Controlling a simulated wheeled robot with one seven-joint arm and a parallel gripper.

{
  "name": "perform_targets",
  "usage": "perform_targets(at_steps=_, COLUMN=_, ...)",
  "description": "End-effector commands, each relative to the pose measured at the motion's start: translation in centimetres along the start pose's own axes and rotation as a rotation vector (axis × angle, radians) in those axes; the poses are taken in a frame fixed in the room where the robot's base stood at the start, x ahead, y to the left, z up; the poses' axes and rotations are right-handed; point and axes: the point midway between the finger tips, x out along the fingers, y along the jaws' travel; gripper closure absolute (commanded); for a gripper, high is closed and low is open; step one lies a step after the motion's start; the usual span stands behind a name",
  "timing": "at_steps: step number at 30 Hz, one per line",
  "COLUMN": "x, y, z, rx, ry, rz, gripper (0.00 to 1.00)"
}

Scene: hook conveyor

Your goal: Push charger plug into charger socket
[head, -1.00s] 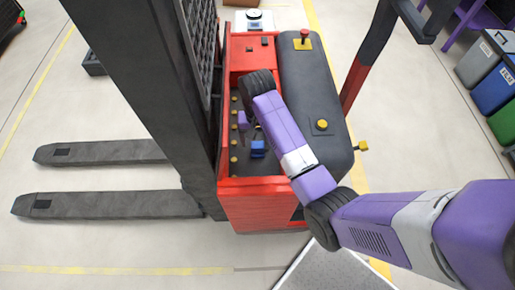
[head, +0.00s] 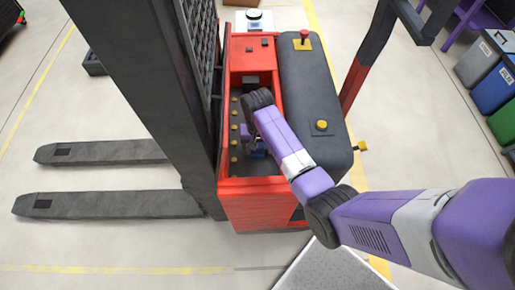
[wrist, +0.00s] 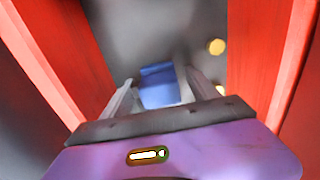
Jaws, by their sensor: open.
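A blue block (wrist: 159,86), which looks like the charger plug, lies between the two pale fingers of my gripper (wrist: 160,78) in the wrist view. The fingers are open on either side of it; I cannot tell whether they touch it. In the head view my gripper (head: 257,151) reaches down into the red-walled bay of the forklift, and the block is mostly hidden by it. I cannot clearly make out the charger socket; a small grey recess (head: 250,80) shows in the red panel above the bay.
Red walls (wrist: 265,60) rise close on both sides of my gripper. Several yellow knobs (head: 234,158) line the bay's left side. The dark forklift mast (head: 150,90) stands to the left, and a dark rounded cover (head: 315,90) to the right.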

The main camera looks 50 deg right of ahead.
Motion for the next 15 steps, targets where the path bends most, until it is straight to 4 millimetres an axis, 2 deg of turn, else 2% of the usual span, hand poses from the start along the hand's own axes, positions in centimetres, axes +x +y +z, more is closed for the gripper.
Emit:
perform_targets(at_steps=8, x=-0.02, y=0.00, z=-0.02, rx=0.000, ry=0.001, rz=0.000, gripper=0.31)
perform_targets(at_steps=11, x=-0.02, y=0.00, z=-0.02, rx=0.000, ry=0.001, rz=0.000, gripper=0.47)
perform_targets(at_steps=15, x=-0.03, y=0.00, z=-0.02, rx=0.000, ry=0.001, rz=0.000, gripper=0.74)
